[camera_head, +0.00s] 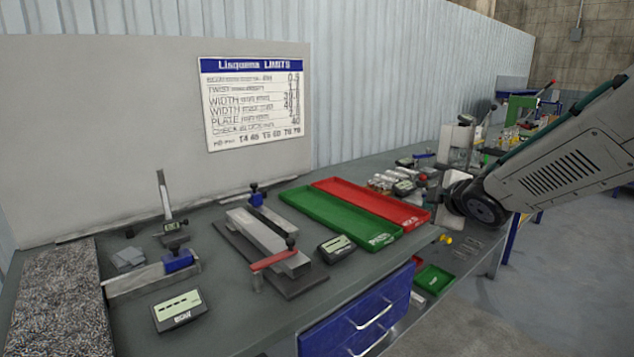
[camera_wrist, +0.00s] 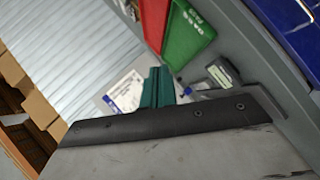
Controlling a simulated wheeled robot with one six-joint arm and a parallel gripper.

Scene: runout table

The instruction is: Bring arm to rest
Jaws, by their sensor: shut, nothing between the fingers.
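My gripper (camera_wrist: 159,72) shows in the wrist view as two teal fingers side by side beyond a dark bolted edge. It is shut, with nothing between the fingers. In the head view my arm (camera_head: 565,165) comes in from the right, its grey link ending in a dark round joint at the right end of the table. I cannot pick out the fingers there. The wrist view is tilted, with the fingers in front of the bench and wall.
The runout table (camera_head: 235,315) holds a green tray (camera_head: 330,217), a red tray (camera_head: 385,205), a steel block fixture (camera_head: 265,240), gauges and digital readouts. A lower shelf carries a small green bin (camera_head: 434,279). Blue drawers (camera_head: 360,322) face the front. Floor at the right is clear.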

